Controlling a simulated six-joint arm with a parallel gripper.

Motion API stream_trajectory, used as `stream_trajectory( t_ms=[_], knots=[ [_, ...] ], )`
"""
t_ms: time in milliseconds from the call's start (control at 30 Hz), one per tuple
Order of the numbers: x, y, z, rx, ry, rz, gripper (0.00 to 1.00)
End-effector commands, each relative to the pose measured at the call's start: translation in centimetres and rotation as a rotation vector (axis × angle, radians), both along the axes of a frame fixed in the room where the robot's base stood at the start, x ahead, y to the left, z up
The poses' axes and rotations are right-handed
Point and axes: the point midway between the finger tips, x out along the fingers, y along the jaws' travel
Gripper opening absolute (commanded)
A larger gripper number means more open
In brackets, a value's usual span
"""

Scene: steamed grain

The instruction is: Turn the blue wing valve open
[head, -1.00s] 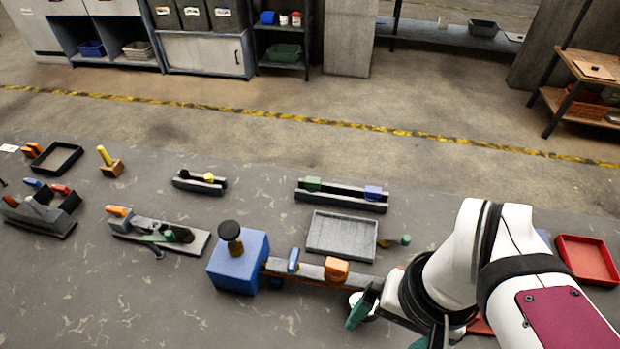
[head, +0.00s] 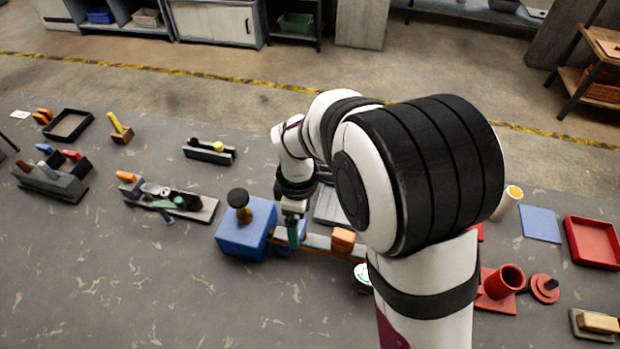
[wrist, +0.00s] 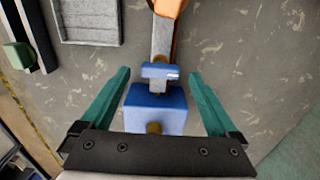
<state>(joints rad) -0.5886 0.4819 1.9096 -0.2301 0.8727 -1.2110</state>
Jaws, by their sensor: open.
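The blue wing valve (wrist: 160,72) has a flat wing lying crosswise to a grey bar in the wrist view. A blue block (wrist: 155,118) with brass fittings is just below it in the picture. My gripper (wrist: 160,74) is open, one green finger on each side of the wing, with gaps on both sides. I cannot tell the height of the fingertips over it. In the head view my gripper (head: 294,233) points down beside a blue box (head: 244,238) with a black knob, and mostly hides the valve.
An orange block (head: 343,240) sits farther along the bar. A grey tray (wrist: 90,22) lies to the side, partly hidden by my arm in the head view. A hand plane (head: 172,200) stands left of the blue box. The bench front left is clear.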

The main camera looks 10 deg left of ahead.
Motion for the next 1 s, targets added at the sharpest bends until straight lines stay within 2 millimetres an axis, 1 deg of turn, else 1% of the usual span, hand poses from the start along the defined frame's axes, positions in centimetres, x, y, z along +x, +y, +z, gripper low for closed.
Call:
stream_trajectory(
  t_ms=[33, 133, 400, 567, 600, 667, 800, 867, 900, 1000],
  knots=[
    [-0.02, -0.03, -0.56, -0.001, 0.001, 0.0, 0.95],
    [0.0, -0.02, -1.21, 0.0, 0.0, 0.0, 0.95],
    [0.02, -0.01, -1.36, 0.0, -0.001, -0.001, 0.95],
    [0.01, -0.02, -1.34, 0.0, -0.001, -0.001, 0.66],
    [0.01, -0.02, -1.34, 0.0, -0.001, -0.001, 0.59],
    [0.02, -0.02, -1.33, 0.0, -0.001, -0.001, 0.48],
    [0.02, -0.02, -1.32, 0.0, -0.001, -0.001, 0.23],
    [0.02, -0.02, -1.32, 0.0, -0.001, -0.001, 0.12],
    [0.03, -0.02, -1.32, 0.0, -0.001, -0.001, 0.09],
    [0.03, -0.02, -1.31, 0.0, -0.001, -0.005, 0.09]
  ],
)
